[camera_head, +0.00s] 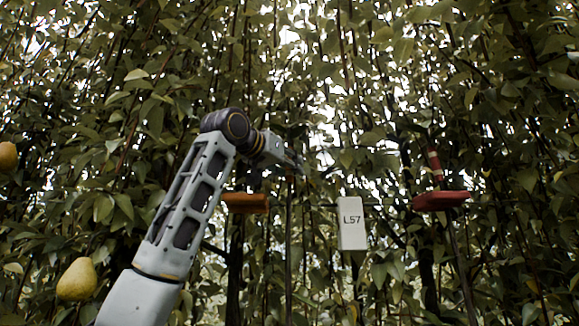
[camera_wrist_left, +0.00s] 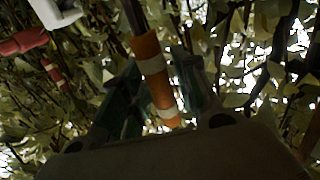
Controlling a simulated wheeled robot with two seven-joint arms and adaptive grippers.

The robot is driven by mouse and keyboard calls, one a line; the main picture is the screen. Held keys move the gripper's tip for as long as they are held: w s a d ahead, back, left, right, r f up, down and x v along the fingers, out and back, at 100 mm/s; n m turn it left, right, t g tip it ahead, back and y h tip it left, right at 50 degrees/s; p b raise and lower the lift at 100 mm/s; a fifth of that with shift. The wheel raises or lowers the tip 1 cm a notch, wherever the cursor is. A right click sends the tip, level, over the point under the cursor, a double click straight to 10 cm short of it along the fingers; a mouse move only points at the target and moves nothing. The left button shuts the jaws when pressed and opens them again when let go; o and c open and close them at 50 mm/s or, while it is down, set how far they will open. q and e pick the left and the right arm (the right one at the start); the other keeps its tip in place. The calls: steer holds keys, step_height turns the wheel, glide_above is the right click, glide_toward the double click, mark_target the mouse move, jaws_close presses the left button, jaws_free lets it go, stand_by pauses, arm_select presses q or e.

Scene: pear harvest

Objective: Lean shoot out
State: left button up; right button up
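My left arm reaches up from the lower left in the head view, with its gripper (camera_head: 290,162) in the foliage at the centre. In the left wrist view a shoot with an orange and white band (camera_wrist_left: 155,80) runs between the two fingers (camera_wrist_left: 158,75). The fingers stand close on either side of it; whether they press on it is unclear. In the head view the gripper hides this band; a dark upright stem (camera_head: 289,240) shows below. An orange block (camera_head: 245,202) sits left of the stem. My right gripper is not in view.
A white tag marked L57 (camera_head: 351,223) hangs right of the gripper. Further right is a red block (camera_head: 440,200) with a red-and-white banded shoot (camera_head: 435,166) above it. Pears hang at left (camera_head: 77,279) and the far-left edge (camera_head: 7,156). Dense leaves and stems surround everything.

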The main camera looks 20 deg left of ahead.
arm_select(q)
jaws_close()
steer(key=shift+s, duration=0.1)
steer(key=s+d+f+m+t+h+b, duration=0.1)
steer(key=s+d+b, duration=0.1)
steer(key=s+b, duration=0.4)
steer(key=s+d+f+m+t+h+b, duration=0.1)
steer(key=s+d+f+m+t+b, duration=0.1)
steer(key=s+b, duration=0.4)
steer(key=s, duration=0.3)
steer(key=shift+s+d+f, duration=0.25)
steer(key=shift+s+d, duration=0.05)
stand_by(0.8)
